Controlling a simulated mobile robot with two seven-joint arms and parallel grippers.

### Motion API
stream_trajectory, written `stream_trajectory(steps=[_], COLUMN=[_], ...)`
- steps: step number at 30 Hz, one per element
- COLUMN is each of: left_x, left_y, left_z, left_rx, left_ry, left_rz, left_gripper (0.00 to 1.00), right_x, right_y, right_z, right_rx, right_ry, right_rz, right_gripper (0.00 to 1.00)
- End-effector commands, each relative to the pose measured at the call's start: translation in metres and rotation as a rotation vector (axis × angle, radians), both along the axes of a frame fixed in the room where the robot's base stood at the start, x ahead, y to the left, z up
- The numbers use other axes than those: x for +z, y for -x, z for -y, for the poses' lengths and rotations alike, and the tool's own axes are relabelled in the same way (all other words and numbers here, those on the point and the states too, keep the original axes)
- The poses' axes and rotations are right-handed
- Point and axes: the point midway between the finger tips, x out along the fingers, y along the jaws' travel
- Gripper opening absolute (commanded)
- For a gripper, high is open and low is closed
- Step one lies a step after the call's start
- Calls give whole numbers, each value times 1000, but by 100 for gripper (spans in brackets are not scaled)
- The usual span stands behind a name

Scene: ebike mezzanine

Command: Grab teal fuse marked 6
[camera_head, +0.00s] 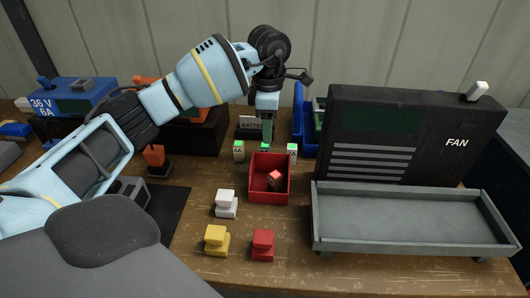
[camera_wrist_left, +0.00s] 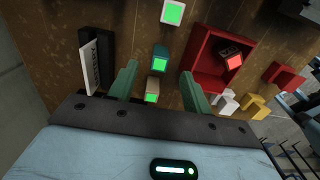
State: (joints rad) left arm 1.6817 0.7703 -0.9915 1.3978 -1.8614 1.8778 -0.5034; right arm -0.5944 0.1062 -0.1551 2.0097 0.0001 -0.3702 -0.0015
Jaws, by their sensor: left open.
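The teal fuse (camera_wrist_left: 159,50) is the middle one of three upright fuses with green lit tops. In the head view it (camera_head: 265,147) is mostly hidden, with its green top just below my left gripper's fingertips. Its marking is not readable. My left gripper (camera_head: 267,132) is open and points down above the fuse row. In the left wrist view the teal fuse shows between and just past the fingertips (camera_wrist_left: 159,72), apart from both. A tan fuse (camera_wrist_left: 152,90) stands on one side, a white fuse (camera_wrist_left: 172,12) on the other. My right gripper is not in view.
A red bin (camera_head: 286,193) holding a red-lit fuse (camera_head: 274,179) sits in front of the row. A black label stand (camera_head: 248,124) is behind. White, yellow and red blocks stand in front. A FAN panel (camera_head: 425,115) and grey tray (camera_head: 410,217) are right.

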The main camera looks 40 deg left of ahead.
Motion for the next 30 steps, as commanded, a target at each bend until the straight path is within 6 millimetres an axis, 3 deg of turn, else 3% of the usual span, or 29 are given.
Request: stream_trajectory(steps=[10, 20, 30], left_x=[-43, -50, -49], left_y=[6, 5, 5], left_z=[-6, -6, -6], left_rx=[1, 0, 0], left_ry=[0, -1, -1], left_rz=[-1, -1, -1], left_gripper=[49, 49, 5], right_x=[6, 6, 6], right_y=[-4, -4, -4], right_z=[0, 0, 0], right_rx=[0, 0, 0], right_ry=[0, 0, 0], right_rz=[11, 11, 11], right_gripper=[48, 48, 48])
